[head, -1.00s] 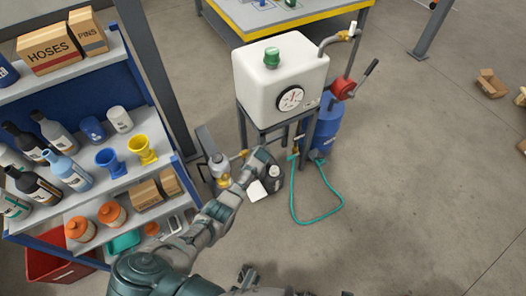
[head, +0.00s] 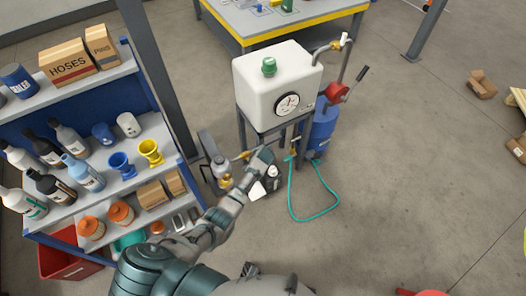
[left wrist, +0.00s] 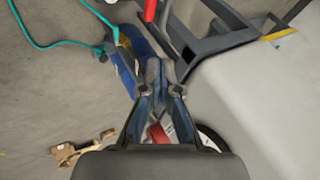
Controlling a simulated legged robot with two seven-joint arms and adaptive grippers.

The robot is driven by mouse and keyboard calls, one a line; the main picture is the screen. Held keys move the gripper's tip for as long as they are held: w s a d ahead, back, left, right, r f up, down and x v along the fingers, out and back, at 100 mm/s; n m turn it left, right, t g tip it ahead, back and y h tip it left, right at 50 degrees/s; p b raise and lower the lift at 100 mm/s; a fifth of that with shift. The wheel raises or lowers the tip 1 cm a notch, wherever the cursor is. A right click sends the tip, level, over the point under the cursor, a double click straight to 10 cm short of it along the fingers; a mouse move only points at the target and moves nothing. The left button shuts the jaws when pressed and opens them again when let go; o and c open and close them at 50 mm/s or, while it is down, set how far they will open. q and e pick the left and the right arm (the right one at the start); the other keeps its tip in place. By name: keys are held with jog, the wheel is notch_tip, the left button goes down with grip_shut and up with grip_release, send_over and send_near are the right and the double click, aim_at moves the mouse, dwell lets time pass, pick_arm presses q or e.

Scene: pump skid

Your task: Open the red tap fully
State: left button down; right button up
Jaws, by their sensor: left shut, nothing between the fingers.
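A red bar (left wrist: 150,10), which may be the red tap's handle, shows at the top edge of the left wrist view, cut off by the frame. In the head view a small brass valve (head: 295,146) sits under the white tank (head: 275,82); no red handle can be made out on it. My left gripper (head: 266,154) is in front of the tank stand, left of this valve. In the left wrist view its fingers (left wrist: 162,80) are shut and empty, apart from the red bar. My right gripper is not in view.
A gauge (head: 287,104) is on the tank; a red hand pump (head: 337,93) tops the blue drum (head: 322,132). A teal hose (head: 313,217) loops on the floor.

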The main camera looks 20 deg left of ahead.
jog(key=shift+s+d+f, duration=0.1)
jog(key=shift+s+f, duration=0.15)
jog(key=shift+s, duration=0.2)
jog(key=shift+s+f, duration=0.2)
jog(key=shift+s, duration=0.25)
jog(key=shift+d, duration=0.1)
